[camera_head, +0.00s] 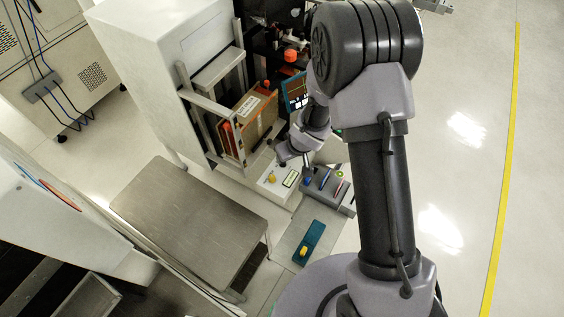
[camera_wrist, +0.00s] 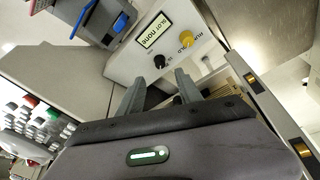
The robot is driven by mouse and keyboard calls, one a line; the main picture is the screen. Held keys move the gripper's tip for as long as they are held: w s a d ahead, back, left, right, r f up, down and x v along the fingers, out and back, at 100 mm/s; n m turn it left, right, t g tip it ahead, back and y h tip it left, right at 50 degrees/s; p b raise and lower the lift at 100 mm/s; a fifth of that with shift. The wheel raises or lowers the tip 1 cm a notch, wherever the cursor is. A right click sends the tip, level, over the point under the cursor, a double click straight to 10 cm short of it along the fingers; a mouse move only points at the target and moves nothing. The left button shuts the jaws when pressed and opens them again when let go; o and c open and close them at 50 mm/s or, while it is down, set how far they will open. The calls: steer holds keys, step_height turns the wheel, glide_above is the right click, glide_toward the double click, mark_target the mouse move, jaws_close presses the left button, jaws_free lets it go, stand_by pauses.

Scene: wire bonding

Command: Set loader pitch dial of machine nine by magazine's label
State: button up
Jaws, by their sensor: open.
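The magazine (camera_head: 258,118), brown with orange ends, stands in the metal loader frame of the white machine. It has a white label (camera_head: 247,106) too small to read. Beside the loader is a white control panel (camera_head: 268,187); the wrist view shows this panel (camera_wrist: 118,63) with a display (camera_wrist: 154,30) reading "SLOT none". A small black knob (camera_wrist: 160,61) and a yellow knob (camera_wrist: 186,39) marked "RUN HOLD" sit on it. My gripper (camera_wrist: 158,78) is open and empty, its fingertips appearing either side of and just below the black knob. I cannot tell the distance. No pitch marking is readable.
A grey tray (camera_head: 326,184) with coloured tools lies right of the panel. A teal plate (camera_head: 311,240) with a yellow piece lies in front. A bare steel table (camera_head: 188,215) stands at left. Open floor (camera_head: 460,180) lies right, with a yellow line.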

steer(key=b+x, duration=0.2)
steer(key=x, duration=0.6)
steer(key=shift+a+b, duration=0.1)
steer(key=shift+b, duration=0.2)
steer(key=shift+c, duration=0.4)
jaws_close()
